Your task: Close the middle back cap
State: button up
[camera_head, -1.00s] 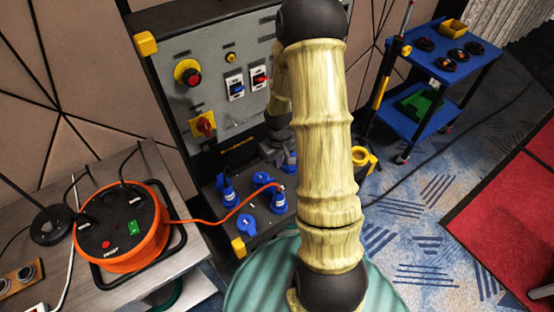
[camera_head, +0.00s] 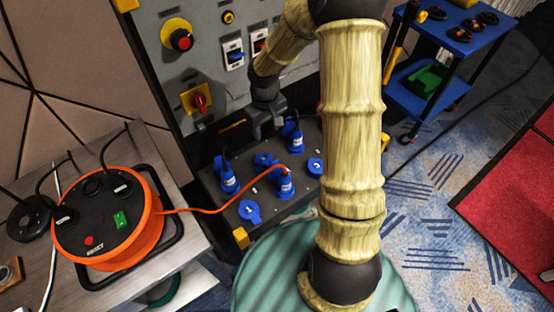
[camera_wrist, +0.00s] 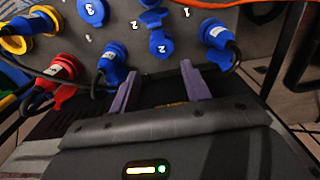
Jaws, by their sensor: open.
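The middle back cap (camera_head: 265,160) is a blue socket lid in the back row of the sloping panel, between two blue plugs. In the wrist view the blue cap (camera_wrist: 161,43) shows near a white "2", just beyond my fingertips, and its lid looks open. My gripper (camera_wrist: 157,82) has two purple fingers spread apart with nothing between them. The fingertips are near the cap but appear apart from it. In the head view my gripper (camera_head: 266,118) is a dark shape behind the back row, and its fingertips are hard to make out.
Blue plugs stand at the back left (camera_head: 228,177) and back right (camera_head: 292,137). A front plug (camera_head: 284,186) carries an orange cable from the reel (camera_head: 108,225). A red plug (camera_wrist: 56,82) is left of my fingers in the wrist view. The switch panel (camera_head: 212,65) rises behind.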

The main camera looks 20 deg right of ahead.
aim_at(269, 163)
jog(key=shift+w+r, duration=0.1)
jog(key=shift+d, duration=0.1)
notch_tip(269, 163, down, 18)
jog(key=shift+r, duration=0.2)
dwell(0.7)
jog(key=shift+c, duration=0.2)
